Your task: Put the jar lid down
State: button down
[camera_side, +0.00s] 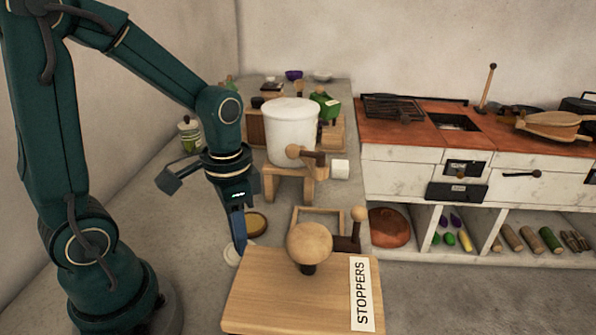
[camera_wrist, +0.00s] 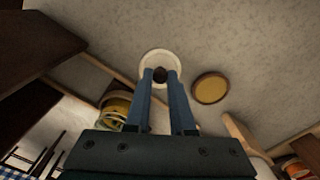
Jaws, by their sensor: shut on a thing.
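The jar lid is a pale round disc with a dark knob. It shows in the wrist view (camera_wrist: 147,60) between my fingertips and partly in the side view (camera_side: 230,257) beside the lower finger. My gripper (camera_side: 240,250) points down and is shut on the lid's knob; it also shows in the wrist view (camera_wrist: 160,73). The fingers hide part of the lid. I cannot tell whether the lid touches the counter. A round tan disc with a darker rim (camera_side: 256,222) lies close by on the counter, apart from the lid; it also shows in the wrist view (camera_wrist: 210,88).
A wooden board labelled STOPPERS (camera_side: 270,295) with a round-headed stopper (camera_side: 310,243) stands in front at right. A white pot (camera_side: 291,135) sits on a wooden stand (camera_side: 272,185) behind. A round container with yellow (camera_wrist: 115,107) shows left of my fingers in the wrist view.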

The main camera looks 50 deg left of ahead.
jog(key=shift+d+f, duration=0.1)
jog(key=shift+f, duration=2)
jog(key=shift+f, duration=0.15)
jog(key=c, duration=0.8)
grip_release()
jog(key=shift+o, duration=0.2)
notch_tip(320, 180, up, 12)
jog(key=shift+s+d+r+t, duration=0.2)
jog(key=shift+d+r+t, duration=0.1)
jog(key=shift+r, duration=0.1)
jog(key=shift+s+d+r+n+t, duration=0.35)
jog(key=shift+s+d+n+t, duration=0.3)
jog(key=shift+t, duration=0.6)
jog(key=shift+s+d+r+n+t, duration=0.4)
jog(key=shift+s+d+t, duration=0.4)
jog(key=shift+t, duration=0.45)
